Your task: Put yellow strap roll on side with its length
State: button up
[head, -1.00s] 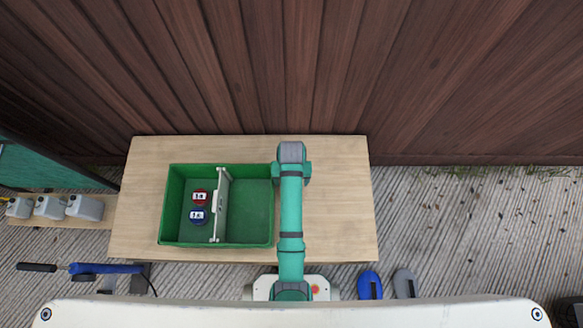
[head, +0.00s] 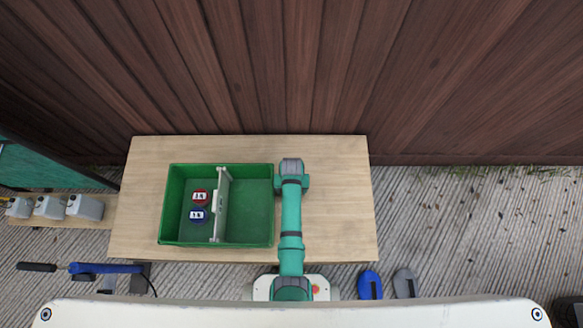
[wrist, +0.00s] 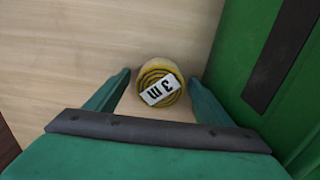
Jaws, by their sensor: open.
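The yellow strap roll (wrist: 160,84) shows in the wrist view with its spiral end facing the camera and a white "3 m" label on it. My gripper (wrist: 158,78) is open, with one finger on each side of the roll; whether they touch it cannot be told. The green crate (head: 166,205) stands on the table in the head view, and its wall (wrist: 235,60) is right of the roll in the wrist view. A white divider (head: 221,205) splits the crate. In the head view my arm hides the yellow roll and gripper.
A red roll (head: 199,195) and a blue roll (head: 198,215), both with white labels, sit in the crate's left compartment. The right compartment looks empty. The wooden table (head: 345,210) is clear on the right.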

jog(key=shift+f, duration=0.2)
jog(key=c, duration=1.4)
jog(key=shift+o, duration=0.2)
jog(key=shift+r, duration=0.15)
